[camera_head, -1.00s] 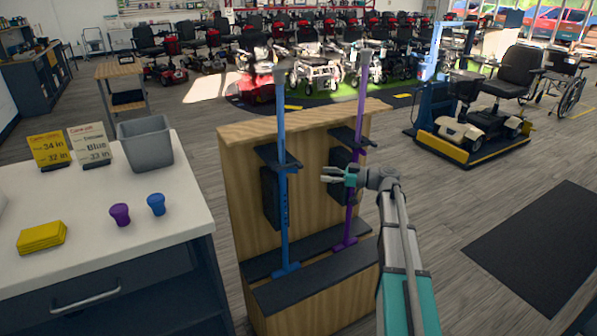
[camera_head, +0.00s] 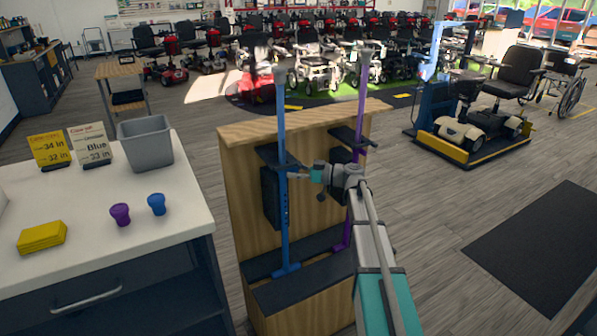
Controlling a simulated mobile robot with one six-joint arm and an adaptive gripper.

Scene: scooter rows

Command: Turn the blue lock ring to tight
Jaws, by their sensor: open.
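The blue cane (camera_head: 282,120) stands upright in the wooden rack, its foot on the dark lower shelf. Its lock ring is too small to make out clearly; the shaft just below the dark handle is where my gripper (camera_head: 293,174) now is. My gripper points left, with its fingertips at the blue shaft. The jaws are open; I cannot tell whether they surround the shaft or touch it. A purple cane (camera_head: 361,110) stands to the right, its middle partly hidden behind my arm.
The wooden rack (camera_head: 240,160) has a dark pad behind each cane. On the white counter (camera_head: 165,195) at left are a grey bin (camera_head: 145,145), a blue cap (camera_head: 156,204), a purple cap (camera_head: 120,214), yellow cards (camera_head: 42,238) and two signs. Open floor lies right of the rack.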

